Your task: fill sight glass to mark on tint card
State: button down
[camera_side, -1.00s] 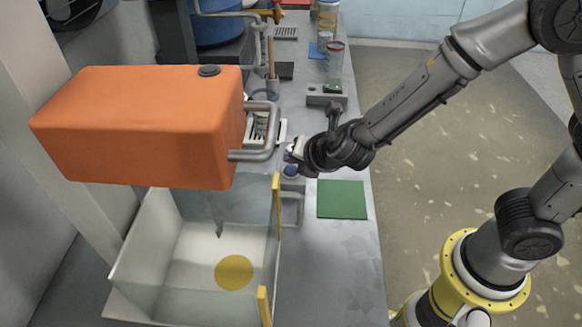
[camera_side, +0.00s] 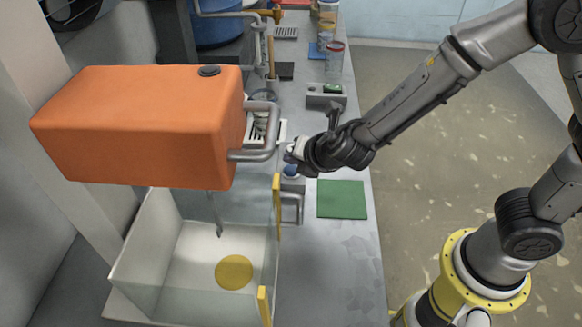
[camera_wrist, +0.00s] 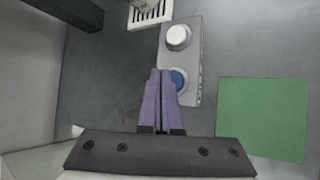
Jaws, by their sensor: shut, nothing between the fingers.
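My gripper (camera_wrist: 160,72) has purple fingers shut together with nothing between them. In the wrist view its tips overlap the left edge of a blue button (camera_wrist: 180,79) on a grey control box (camera_wrist: 193,62); I cannot tell whether they touch it. A pale button (camera_wrist: 178,36) sits farther along the box. In the side view my gripper (camera_side: 290,152) is just above the blue button (camera_side: 290,171).
A large orange tank (camera_side: 135,125) with a bent grey pipe (camera_side: 262,155) stands close left of my gripper. Below it is a clear-walled basin (camera_side: 165,262) with yellow edge strips. Small containers stand at the far end of the bench.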

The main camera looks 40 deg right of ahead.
jog(key=shift+f, duration=0.15)
jog(key=shift+f, duration=0.25)
jog(key=shift+f, duration=0.5)
dwell(7.1)
